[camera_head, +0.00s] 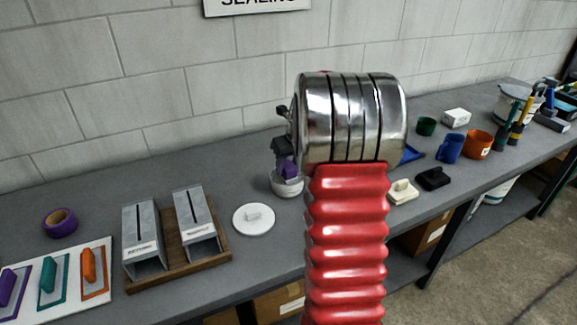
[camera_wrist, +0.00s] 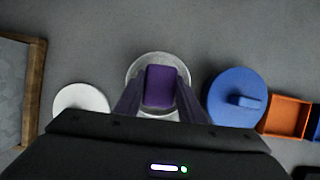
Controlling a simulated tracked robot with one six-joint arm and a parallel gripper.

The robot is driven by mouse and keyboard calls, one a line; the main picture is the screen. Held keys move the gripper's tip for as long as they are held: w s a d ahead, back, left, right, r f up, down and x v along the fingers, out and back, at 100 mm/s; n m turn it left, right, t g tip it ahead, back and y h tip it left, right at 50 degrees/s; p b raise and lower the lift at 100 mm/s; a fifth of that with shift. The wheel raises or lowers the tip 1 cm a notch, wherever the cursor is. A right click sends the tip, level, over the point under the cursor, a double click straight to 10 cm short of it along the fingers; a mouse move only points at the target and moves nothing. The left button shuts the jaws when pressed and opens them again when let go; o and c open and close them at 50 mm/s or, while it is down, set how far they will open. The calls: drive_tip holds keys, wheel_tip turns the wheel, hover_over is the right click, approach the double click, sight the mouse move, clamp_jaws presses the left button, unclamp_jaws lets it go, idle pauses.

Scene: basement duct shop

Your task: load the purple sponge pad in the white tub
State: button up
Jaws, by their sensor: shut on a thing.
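The purple sponge pad (camera_wrist: 160,86) is between the fingers of my gripper (camera_wrist: 160,98) in the wrist view. My gripper is shut on it. The white tub (camera_wrist: 132,72) shows as a pale round rim around the pad, so the pad is over its opening. In the head view the purple pad (camera_head: 288,170) is at the mouth of the white tub (camera_head: 286,188), behind my red arm's left edge. I cannot tell how deep the pad sits or whether it touches the tub.
A blue lid (camera_wrist: 235,97) lies close right of the tub, with an orange tray (camera_wrist: 286,117) beyond. A wooden rack with two metal holders (camera_head: 177,235) stands left. Mugs and pots, including an orange pot (camera_head: 479,144), stand farther right. A block wall closes the back.

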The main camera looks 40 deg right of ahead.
sight(288, 164)
idle(0.3)
drive_tip(key=shift+r, duration=3.45)
